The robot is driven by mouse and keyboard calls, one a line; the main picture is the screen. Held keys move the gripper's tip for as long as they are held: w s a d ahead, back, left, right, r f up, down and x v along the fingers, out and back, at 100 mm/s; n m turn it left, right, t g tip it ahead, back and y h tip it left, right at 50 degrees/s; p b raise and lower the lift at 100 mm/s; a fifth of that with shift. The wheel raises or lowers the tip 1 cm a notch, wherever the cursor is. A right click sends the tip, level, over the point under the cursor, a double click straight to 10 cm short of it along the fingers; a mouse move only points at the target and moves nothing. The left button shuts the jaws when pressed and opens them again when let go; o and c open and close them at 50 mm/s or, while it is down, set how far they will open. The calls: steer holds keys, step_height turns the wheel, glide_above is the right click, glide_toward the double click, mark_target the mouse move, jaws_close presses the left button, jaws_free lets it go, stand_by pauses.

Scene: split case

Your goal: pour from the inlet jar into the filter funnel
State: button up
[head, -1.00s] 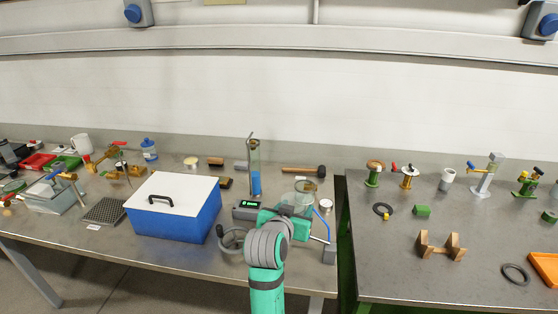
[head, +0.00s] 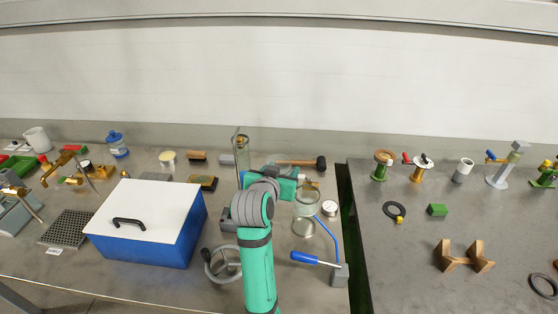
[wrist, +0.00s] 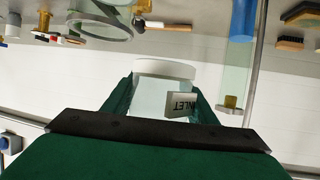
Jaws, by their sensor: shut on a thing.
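My gripper (wrist: 160,105) is shut on the inlet jar (wrist: 150,97), a clear vessel with a white band and a white INLET label. In the wrist view the room and the label both appear upside down, so the jar looks about upright. In the head view my gripper (head: 297,180) is above the bench near its right end, and I cannot clearly make out the jar there. The clear filter funnel (head: 307,209) appears just below and right of the gripper, by a blue-rod stand. Its round rim seems to show in the wrist view (wrist: 126,34), apart from the jar.
A tall clear column (head: 243,147) stands close left of my gripper. A mallet (head: 320,164) lies behind it, and a round gauge (head: 329,208) is to the right. A blue screwdriver (head: 310,258), a handwheel (head: 213,262) and a blue white-lidded box (head: 180,235) are nearer the front.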

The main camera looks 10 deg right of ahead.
steer(key=shift+w+a, duration=0.1)
steer(key=shift+w, duration=0.15)
steer(key=shift+w, duration=0.1)
steer(key=shift+s+d+f+m+g+h, duration=0.1)
steer(key=shift+s+f+m+g+h, duration=0.15)
steer(key=shift+s+m+g+h, duration=0.95)
steer(key=shift+s+d+f+m+g+h, duration=0.2)
steer(key=shift+s+m+g+h, duration=0.25)
steer(key=shift+m+g+h, duration=1.6)
steer(key=shift+s+d+f+m+g+h, duration=0.2)
steer(key=shift+s+m+g+h, duration=0.5)
steer(key=shift+m+g, duration=1.85)
steer(key=shift+s+m+y, duration=0.1)
steer(key=shift+m+y, duration=0.2)
steer(key=shift+y, duration=0.35)
